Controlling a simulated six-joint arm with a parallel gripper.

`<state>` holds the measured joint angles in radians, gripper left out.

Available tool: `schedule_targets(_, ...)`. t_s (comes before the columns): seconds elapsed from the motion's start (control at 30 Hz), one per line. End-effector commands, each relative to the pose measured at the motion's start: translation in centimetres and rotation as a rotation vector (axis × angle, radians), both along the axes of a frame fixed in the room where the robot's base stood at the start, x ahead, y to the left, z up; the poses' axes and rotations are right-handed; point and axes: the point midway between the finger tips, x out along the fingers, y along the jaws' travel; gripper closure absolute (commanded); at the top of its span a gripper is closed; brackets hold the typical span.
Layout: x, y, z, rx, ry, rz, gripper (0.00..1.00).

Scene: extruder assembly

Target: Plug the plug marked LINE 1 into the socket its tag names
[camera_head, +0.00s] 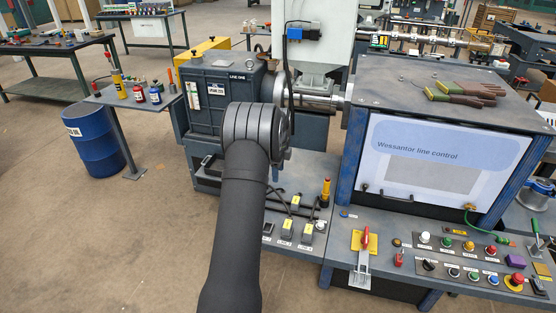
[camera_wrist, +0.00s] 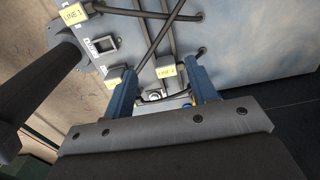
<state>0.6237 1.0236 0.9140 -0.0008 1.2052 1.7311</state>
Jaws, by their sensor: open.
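In the wrist view, a yellow tag (camera_wrist: 73,14) reading LINE 1 lies at the upper left, beside a dark cable. An empty square socket (camera_wrist: 103,45) with a pale rim is just below it. My gripper (camera_wrist: 158,75) is open, its two blue fingers spread. In the head view, plugs with yellow tags (camera_head: 287,228) stand on the grey bench; my arm hides my gripper there.
Dark cables (camera_wrist: 165,30) cross over the panel in the wrist view. The line control cabinet (camera_head: 343,140) and a button panel (camera_head: 470,255) are farther right. A grey machine housing (camera_head: 215,100) is behind.

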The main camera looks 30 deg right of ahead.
Motion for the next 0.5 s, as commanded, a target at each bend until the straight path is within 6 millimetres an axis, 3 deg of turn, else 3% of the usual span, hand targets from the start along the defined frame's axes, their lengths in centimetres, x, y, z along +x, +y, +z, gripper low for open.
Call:
schedule_targets(0.27, 0.0, 0.0, -5.7, 0.001, 0.001, -0.001, 0.48)
schedule_targets(0.3, 0.1, -0.1, -4.0, -0.004, -0.006, -0.001, 0.48)
schedule_targets(0.5, 0.1, 0.0, 0.0, -0.002, -0.005, -0.001, 0.48)
